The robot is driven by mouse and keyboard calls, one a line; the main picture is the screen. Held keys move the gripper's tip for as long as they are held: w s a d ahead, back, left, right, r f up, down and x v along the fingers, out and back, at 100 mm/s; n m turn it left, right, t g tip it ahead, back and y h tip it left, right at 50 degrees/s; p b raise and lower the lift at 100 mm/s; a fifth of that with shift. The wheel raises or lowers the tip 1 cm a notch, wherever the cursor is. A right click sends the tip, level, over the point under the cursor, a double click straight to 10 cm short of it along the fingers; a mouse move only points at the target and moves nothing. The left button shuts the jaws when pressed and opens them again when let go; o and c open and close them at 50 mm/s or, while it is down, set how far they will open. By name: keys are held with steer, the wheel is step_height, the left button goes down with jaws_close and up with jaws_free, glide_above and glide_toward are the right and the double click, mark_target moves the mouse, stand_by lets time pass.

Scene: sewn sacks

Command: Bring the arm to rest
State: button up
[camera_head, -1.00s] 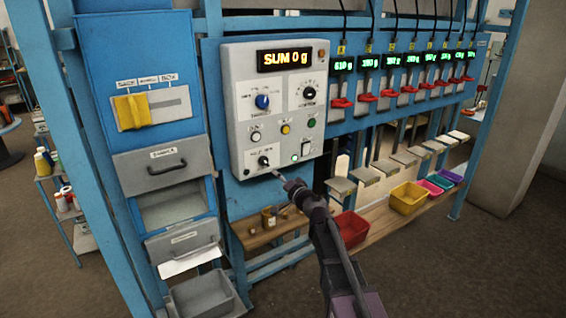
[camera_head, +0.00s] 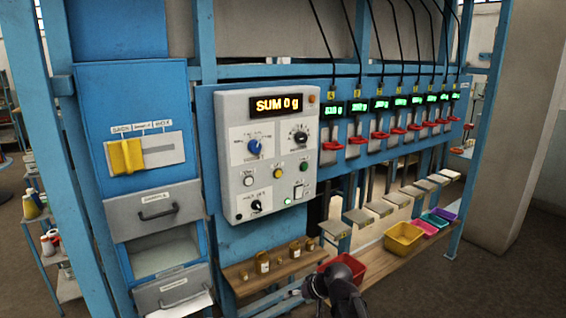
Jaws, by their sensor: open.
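My arm (camera_head: 343,289) shows only as a dark, rounded part at the bottom edge, right of centre. It is low, in front of the bench shelf, and overlaps the view of the red bin. I cannot make out any gripper fingers. The grey control panel (camera_head: 240,135) stands clear of the arm. Its display (camera_head: 275,105) reads "SUM 0 g", and a green button is lit near its bottom right.
A wooden shelf (camera_head: 240,283) with several small brown jars runs below the panel. A red bin (camera_head: 350,262), a yellow bin (camera_head: 403,240) and other coloured bins line the shelf to the right. A blue drawer cabinet (camera_head: 120,90) with a yellow slider stands at left.

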steer(key=s+d+f+g+h, duration=0.2)
steer(key=s+d+h, duration=0.1)
steer(key=s+d, duration=0.3)
steer(key=s+d+f+m+g+h, duration=0.1)
steer(key=s+d+f+g+h, duration=0.1)
steer(key=s+d, duration=0.4)
steer(key=shift+s+d+m+h, duration=0.2)
steer(key=shift+d+m+h, duration=0.1)
steer(key=shift+h, duration=0.4)
steer(key=shift+a, duration=0.1)
